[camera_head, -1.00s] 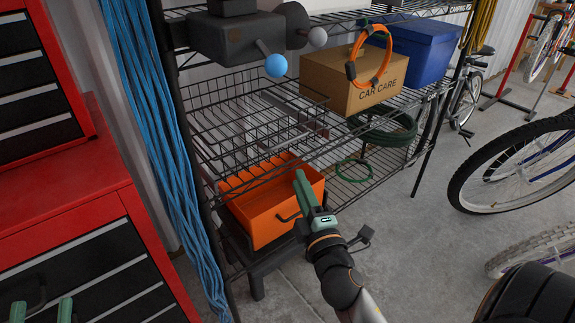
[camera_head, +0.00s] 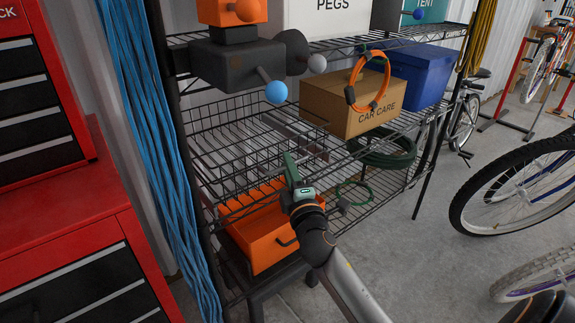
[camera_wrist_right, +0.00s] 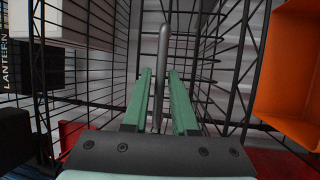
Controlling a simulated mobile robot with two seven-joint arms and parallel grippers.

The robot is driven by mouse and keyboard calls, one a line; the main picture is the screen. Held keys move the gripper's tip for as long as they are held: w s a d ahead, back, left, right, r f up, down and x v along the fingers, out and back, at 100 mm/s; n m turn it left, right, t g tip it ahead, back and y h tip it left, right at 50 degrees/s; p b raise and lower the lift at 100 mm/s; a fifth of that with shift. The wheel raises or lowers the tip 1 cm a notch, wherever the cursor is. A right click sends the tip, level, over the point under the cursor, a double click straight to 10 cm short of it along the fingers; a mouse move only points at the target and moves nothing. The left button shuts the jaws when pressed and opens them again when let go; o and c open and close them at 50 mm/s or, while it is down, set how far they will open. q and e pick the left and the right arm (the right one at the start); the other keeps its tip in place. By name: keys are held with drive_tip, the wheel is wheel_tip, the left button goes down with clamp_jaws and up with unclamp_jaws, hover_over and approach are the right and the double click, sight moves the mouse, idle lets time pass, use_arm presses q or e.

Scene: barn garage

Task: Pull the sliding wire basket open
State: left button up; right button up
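The black wire basket (camera_head: 232,150) sits on the middle level of the wire rack. My right gripper (camera_head: 288,160) is raised at the basket's front, above the orange bin. In the right wrist view, its two green fingers (camera_wrist_right: 161,82) are apart, with a grey bar (camera_wrist_right: 162,45), seemingly the basket's handle, between them. Gaps show on both sides of the bar, so the fingers do not appear closed on it. My left gripper is out of view.
An orange bin (camera_head: 265,238) stands below the basket; it also shows close by in the right wrist view (camera_wrist_right: 288,75). A CAR CARE box (camera_head: 345,100) and green hose (camera_head: 385,153) are to the right. A red tool chest (camera_head: 70,225) stands left. Floor in front is partly clear.

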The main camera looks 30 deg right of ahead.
drive_tip(key=shift+w+d, duration=0.1)
drive_tip(key=shift+w, duration=0.2)
drive_tip(key=shift+c, duration=0.3)
clamp_jaws()
idle(1.0)
